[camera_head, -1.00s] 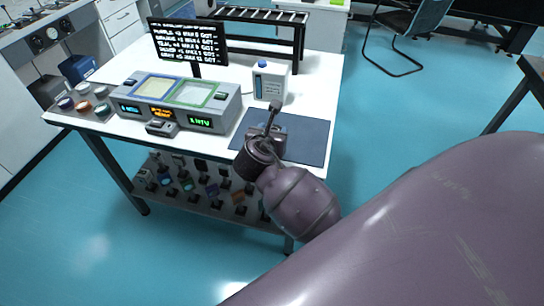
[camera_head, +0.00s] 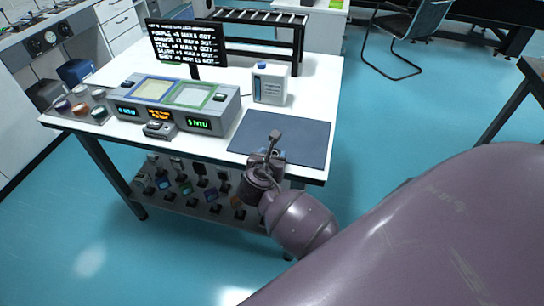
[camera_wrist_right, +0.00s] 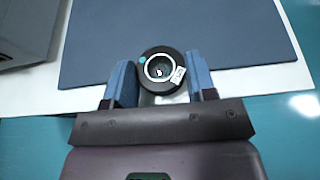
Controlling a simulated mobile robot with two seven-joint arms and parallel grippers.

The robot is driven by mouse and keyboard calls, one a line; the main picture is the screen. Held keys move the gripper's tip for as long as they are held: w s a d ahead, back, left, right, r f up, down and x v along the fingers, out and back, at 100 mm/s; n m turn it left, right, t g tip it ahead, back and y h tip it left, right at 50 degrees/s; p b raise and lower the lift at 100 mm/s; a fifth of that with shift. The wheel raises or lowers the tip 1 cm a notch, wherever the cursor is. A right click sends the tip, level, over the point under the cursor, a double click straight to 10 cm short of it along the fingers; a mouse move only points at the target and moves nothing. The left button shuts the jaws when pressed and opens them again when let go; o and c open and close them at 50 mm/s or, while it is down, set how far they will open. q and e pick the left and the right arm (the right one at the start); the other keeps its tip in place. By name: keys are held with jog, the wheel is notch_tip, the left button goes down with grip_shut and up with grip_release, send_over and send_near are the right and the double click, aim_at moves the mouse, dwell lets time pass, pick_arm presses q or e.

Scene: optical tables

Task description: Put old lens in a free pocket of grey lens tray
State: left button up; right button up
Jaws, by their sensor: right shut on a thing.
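My right gripper (camera_head: 273,150) is at the front edge of the table, by the front of the dark mat. In the right wrist view its two blue fingers (camera_wrist_right: 163,82) are shut on a round black-rimmed lens (camera_wrist_right: 148,85), apparently the old lens, with a clear centre, a teal dot and a small white label. A grey tray (camera_head: 58,117) with several round coloured lenses, apparently the lens tray, sits at the table's left end. Its pockets are too small to tell which are free. My left gripper is not in view.
A grey console (camera_head: 225,118) with two framed panels and lit displays stands beside the tray, with a small grey device (camera_head: 158,130) before it. A black screen (camera_head: 186,42) and white bottle (camera_head: 270,84) stand behind. The dark mat (camera_head: 300,138) looks clear.

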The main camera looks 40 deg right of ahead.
jog(key=shift+f, duration=0.25)
jog(key=o, duration=1.1)
jog(key=shift+o, duration=0.2)
